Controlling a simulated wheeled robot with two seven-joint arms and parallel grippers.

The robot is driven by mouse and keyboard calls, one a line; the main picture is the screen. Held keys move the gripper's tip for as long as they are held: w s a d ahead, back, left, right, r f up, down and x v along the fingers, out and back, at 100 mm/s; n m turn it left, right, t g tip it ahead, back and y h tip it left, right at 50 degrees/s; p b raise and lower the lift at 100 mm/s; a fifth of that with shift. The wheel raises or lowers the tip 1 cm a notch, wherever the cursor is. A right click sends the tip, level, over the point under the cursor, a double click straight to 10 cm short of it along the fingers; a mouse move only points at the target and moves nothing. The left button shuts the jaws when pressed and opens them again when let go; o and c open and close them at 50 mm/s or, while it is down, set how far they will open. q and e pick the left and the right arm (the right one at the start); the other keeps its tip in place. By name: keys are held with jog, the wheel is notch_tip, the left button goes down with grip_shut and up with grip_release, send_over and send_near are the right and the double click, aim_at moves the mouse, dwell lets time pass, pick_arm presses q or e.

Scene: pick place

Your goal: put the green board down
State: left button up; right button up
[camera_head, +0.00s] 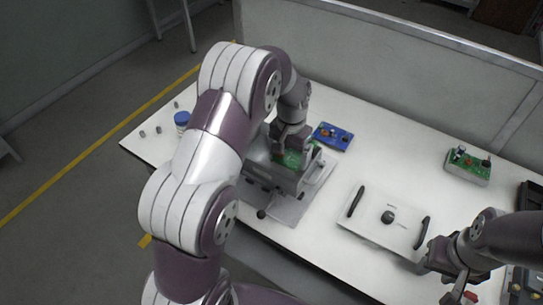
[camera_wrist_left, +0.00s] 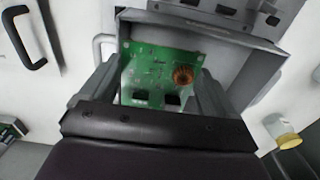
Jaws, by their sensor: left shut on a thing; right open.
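The green board (camera_wrist_left: 160,72) carries a copper coil and dark connectors. My left gripper (camera_wrist_left: 158,95) is shut on it, with one finger on each side of the board in the left wrist view. In the head view the board (camera_head: 291,159) shows partly below my left gripper (camera_head: 292,150), at the grey metal fixture (camera_head: 272,178). In the wrist view the board is in front of the fixture's open box (camera_wrist_left: 235,52); I cannot tell whether it touches it. My right gripper (camera_head: 447,278) is open at the lower right, apart from the board.
A blue board (camera_head: 333,136) lies just right of the fixture. A white cover with black handles (camera_head: 375,222) lies on the white table (camera_head: 420,150). Another green board on a block (camera_head: 467,166) stands at the right. A blue-lidded jar (camera_head: 181,120) stands at the left.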

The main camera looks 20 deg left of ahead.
pick_arm(q)
jog(key=a+f, duration=0.2)
jog(key=a, duration=0.1)
jog(key=w+a+f, duration=0.1)
jog(key=a, duration=0.1)
jog(key=shift+a+f, duration=0.1)
jog(key=shift+a, duration=0.05)
jog(key=shift+a+f, duration=0.2)
jog(key=shift+f, duration=0.1)
notch_tip(320, 180, down, 4)
jog(key=shift+s+d+r+p, duration=0.1)
jog(key=shift+d+r+p, duration=0.05)
jog(key=shift+r+p, duration=0.15)
jog(key=shift+f, duration=0.1)
jog(key=shift+f, duration=0.1)
jog(key=o, duration=0.8)
jog(key=shift+c, duration=0.2)
